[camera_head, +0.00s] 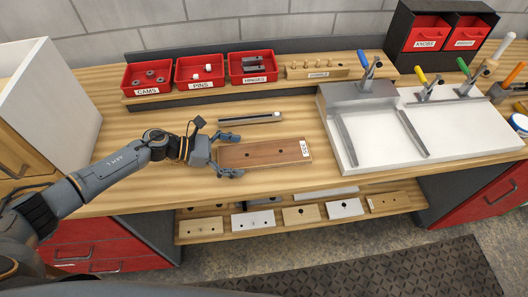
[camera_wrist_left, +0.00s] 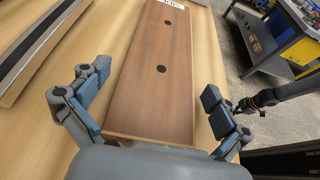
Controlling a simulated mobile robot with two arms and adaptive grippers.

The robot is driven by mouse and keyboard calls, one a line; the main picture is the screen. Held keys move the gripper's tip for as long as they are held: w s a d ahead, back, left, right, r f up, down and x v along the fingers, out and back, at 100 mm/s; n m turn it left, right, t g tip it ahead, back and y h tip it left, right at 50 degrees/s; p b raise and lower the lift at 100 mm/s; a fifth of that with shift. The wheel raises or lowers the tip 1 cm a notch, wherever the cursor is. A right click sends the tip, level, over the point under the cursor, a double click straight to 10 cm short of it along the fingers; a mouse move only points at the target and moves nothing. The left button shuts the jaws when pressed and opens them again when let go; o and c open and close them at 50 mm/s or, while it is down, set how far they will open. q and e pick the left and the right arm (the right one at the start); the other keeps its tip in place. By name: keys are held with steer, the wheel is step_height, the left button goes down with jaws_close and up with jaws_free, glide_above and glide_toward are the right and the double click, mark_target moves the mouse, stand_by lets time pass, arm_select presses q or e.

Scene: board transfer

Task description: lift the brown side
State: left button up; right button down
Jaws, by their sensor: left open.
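The brown side (camera_head: 262,153) is a flat brown board with two dark holes and a white label at its right end. It lies on the wooden workbench in the head view. It also shows in the left wrist view (camera_wrist_left: 154,95), running away from the gripper. My left gripper (camera_head: 232,154) is open at the board's left end. In the left wrist view its two fingers (camera_wrist_left: 152,112) stand on either side of the near end, with gaps between pads and board edges. My right gripper is not in the head view; an arm (camera_wrist_left: 275,97) shows at the right of the wrist view.
A dark rail (camera_head: 250,118) lies behind the board. Red bins (camera_head: 200,70) and a wooden block (camera_head: 317,67) stand at the back. A white fixture (camera_head: 390,135) with clamps is to the right. A shelf of labelled parts (camera_head: 300,214) sits below the front edge.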

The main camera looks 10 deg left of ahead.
arm_select(q)
steer(key=shift+c, duration=0.2)
steer(key=c, duration=1.3)
steer(key=shift+r, duration=0.1)
